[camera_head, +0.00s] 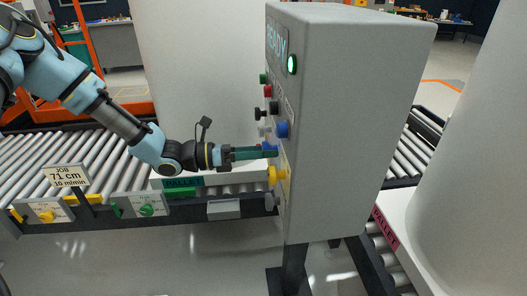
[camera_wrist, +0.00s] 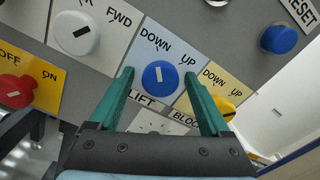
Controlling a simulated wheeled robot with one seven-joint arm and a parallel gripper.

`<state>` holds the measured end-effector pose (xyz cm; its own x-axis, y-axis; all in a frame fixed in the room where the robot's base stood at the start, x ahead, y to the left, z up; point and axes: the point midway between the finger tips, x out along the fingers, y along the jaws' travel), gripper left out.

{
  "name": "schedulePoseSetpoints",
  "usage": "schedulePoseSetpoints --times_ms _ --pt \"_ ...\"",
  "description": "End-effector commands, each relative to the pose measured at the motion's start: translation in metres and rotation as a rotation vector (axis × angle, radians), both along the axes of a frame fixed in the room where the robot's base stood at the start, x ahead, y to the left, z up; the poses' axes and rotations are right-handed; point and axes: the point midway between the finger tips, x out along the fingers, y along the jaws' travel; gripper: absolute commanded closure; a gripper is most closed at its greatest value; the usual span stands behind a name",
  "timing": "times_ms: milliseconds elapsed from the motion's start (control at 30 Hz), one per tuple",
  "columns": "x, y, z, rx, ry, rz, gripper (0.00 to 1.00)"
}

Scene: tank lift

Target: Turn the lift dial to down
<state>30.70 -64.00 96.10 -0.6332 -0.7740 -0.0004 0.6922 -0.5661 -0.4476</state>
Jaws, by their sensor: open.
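The lift dial (camera_wrist: 150,83) is a round blue knob with a short white mark, on a pale blue plate labelled DOWN, UP and LIFT. In the wrist view the mark stands nearly upright; I cannot tell for certain which label it points to. My gripper (camera_wrist: 159,73) is open, with one green finger on each side of the dial. I cannot tell whether the fingers touch it. In the head view my gripper (camera_head: 272,152) reaches the grey control box (camera_head: 345,120) from the left, and the fingers partly hide the dial.
A yellow knob (camera_wrist: 229,103) sits close by the right finger. A white FWD knob (camera_wrist: 77,34), a red OFF/ON knob (camera_wrist: 14,90) and a blue RESET button (camera_wrist: 279,39) are around. A roller conveyor (camera_head: 60,160) with a white pallet (camera_head: 235,174) lies behind my arm.

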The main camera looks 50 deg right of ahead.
Motion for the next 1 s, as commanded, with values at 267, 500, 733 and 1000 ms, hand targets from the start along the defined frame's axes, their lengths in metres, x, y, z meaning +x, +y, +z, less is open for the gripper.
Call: schedulePoseSetpoints --times_ms 267,500,733,1000 --pt "0.013 0.014 -0.002 -0.002 -0.001 0.004 0.19" --pt "0.044 0.051 -0.003 0.0 -0.003 0.004 0.19" --pt "0.064 0.077 -0.001 -0.001 -0.002 0.001 0.19" --pt "0.069 0.084 0.0 0.0 0.0 0.0 0.19"
